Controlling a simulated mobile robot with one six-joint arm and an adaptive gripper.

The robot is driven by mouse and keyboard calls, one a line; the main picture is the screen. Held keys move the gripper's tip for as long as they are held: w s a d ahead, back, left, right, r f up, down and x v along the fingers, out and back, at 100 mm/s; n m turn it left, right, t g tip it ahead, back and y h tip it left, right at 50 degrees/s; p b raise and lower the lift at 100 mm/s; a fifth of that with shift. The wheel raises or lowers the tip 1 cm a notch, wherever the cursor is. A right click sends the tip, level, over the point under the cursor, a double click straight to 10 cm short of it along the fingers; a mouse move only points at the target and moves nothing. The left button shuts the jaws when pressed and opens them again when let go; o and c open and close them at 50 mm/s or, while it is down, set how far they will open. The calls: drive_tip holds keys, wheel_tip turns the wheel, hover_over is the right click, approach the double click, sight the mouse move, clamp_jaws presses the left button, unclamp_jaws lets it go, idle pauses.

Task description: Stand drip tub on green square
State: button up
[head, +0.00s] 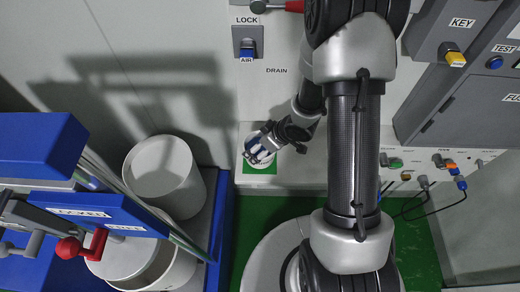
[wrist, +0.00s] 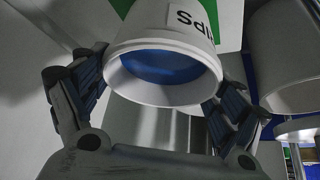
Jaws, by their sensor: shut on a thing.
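The drip tub (wrist: 150,32) is a white round tub with dark lettering on its side and a blue inside, seen in the wrist view. My gripper (wrist: 155,90) has its blue-padded fingers on either side of the tub and is shut on it. Green also shows behind the tub in the wrist view. Whether the tub's base touches the square cannot be told.
Large white drums (head: 160,170) stand at the left in a blue-edged rack, with a blue locker beam and a red-knobbed lever (head: 70,247) in front. A panel with a key switch (head: 453,57) and cabled plugs is at the right. The ledge right of the square looks clear.

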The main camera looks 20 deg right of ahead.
drive_tip(key=shift+f, duration=0.95)
drive_tip(key=shift+r, duration=0.1)
drive_tip(key=o, duration=1.1)
